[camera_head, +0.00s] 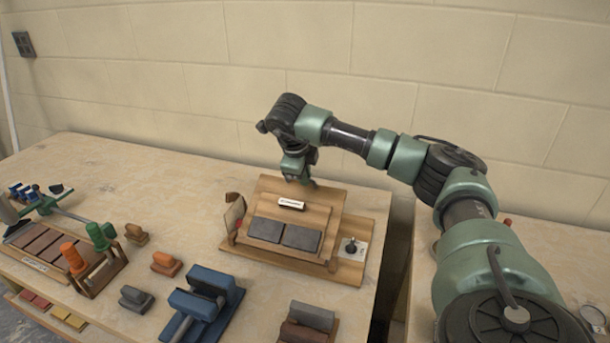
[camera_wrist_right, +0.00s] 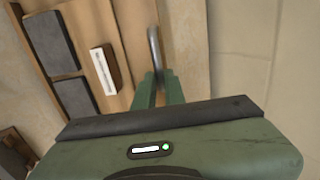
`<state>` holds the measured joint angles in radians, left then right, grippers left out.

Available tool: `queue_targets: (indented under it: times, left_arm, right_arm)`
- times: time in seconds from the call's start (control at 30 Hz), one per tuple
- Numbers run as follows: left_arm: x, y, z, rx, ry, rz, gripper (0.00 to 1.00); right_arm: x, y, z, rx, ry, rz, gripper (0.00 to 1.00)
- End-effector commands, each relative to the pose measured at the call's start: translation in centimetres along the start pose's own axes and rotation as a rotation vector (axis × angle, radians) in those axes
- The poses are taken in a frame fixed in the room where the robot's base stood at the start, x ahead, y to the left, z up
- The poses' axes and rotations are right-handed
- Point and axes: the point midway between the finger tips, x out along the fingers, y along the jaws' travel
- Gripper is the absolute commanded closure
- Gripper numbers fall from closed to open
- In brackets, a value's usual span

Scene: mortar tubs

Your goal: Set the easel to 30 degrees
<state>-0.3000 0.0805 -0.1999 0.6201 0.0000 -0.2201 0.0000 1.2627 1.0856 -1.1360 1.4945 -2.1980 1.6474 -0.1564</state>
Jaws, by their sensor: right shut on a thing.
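The wooden easel (camera_head: 325,215) stands toward the right end of the table. Its board carries two dark grey slabs (camera_head: 284,234) and a small white label block (camera_head: 291,203). The board looks tilted at a low angle. My right gripper (camera_head: 298,178) is at the board's upper edge. In the right wrist view, its fingers (camera_wrist_right: 160,90) are shut on a grey metal handle (camera_wrist_right: 154,45) at that edge. My left gripper is not in view.
A small dark knob (camera_head: 351,247) sits on a pale plate at the easel's right. A tool rack (camera_head: 95,270) stands left. A wall (camera_head: 300,50) rises behind; a gap separates the right table.

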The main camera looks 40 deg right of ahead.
Motion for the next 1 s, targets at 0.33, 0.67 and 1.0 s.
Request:
queue_targets:
  times: [0.33, 0.67, 1.0]
  left_arm:
    - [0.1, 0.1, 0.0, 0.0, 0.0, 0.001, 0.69]
    - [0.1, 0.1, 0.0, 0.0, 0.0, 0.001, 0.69]
    - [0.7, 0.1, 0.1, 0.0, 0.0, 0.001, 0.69]
  right_arm:
    - [0.5, 1.2, 0.0, -0.016, 0.011, 0.025, 0.67]
    - [0.3, 0.8, 0.0, -0.01, 0.006, 0.019, 0.67]
    - [-2.2, 0.7, 0.1, -0.009, 0.001, 0.016, 0.67]
